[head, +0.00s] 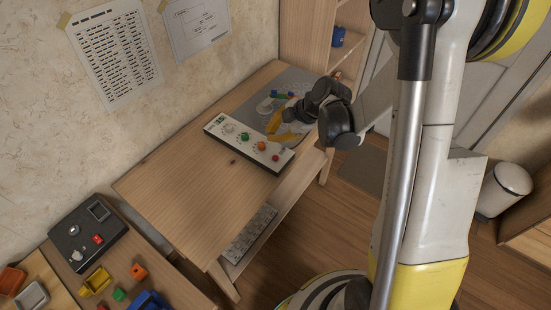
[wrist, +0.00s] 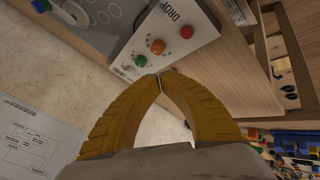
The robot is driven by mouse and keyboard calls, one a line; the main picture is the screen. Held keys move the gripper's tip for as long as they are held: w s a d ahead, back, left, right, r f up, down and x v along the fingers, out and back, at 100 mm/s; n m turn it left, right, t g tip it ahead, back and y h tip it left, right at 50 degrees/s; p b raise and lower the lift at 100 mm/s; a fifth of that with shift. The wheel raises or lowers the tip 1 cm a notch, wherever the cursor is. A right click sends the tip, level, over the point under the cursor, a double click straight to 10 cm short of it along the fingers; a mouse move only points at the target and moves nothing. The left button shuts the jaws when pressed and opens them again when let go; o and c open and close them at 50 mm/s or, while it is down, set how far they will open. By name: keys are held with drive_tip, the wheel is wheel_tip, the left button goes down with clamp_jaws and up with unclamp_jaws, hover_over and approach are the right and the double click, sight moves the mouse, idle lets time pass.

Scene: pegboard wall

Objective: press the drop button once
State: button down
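A white control panel (head: 218,133) lies on the wooden table. It carries a green button (head: 245,136), an orange button (head: 262,145) and a red button (head: 276,158). In the wrist view the word DROP is printed on the panel (wrist: 125,62), near the orange button (wrist: 158,47) and red button (wrist: 187,32); the green button (wrist: 140,61) is closest to my fingertips. My gripper (head: 268,132) is over the panel's far side. In the wrist view its yellow fingers (wrist: 158,75) meet at the tips with nothing seen between them. Whether they touch the panel cannot be told.
A grey mat (head: 290,80) with small coloured pieces lies behind the panel. The table's near left (head: 180,185) is bare. A lower table (head: 190,290) holds a black box (head: 88,235) and coloured blocks. A wooden shelf (head: 305,35) stands behind.

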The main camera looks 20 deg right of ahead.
drive_tip(key=b, duration=0.5)
approach(266, 155)
drive_tip(key=x, duration=0.4)
drive_tip(key=shift+w+a+f, duration=0.15)
drive_tip(key=shift+w+a, duration=0.2)
drive_tip(key=shift+f, duration=0.1)
idle(0.5)
drive_tip(key=shift+f+b, duration=0.3)
drive_tip(key=shift+b, duration=0.15)
drive_tip(key=shift+f+b, duration=0.3)
drive_tip(key=shift+b, duration=0.05)
idle(0.3)
idle(0.4)
drive_tip(key=shift+r+p, duration=0.5)
drive_tip(key=shift+r, duration=0.3)
drive_tip(key=shift+r+p, duration=1.75)
drive_tip(key=shift+r, duration=0.75)
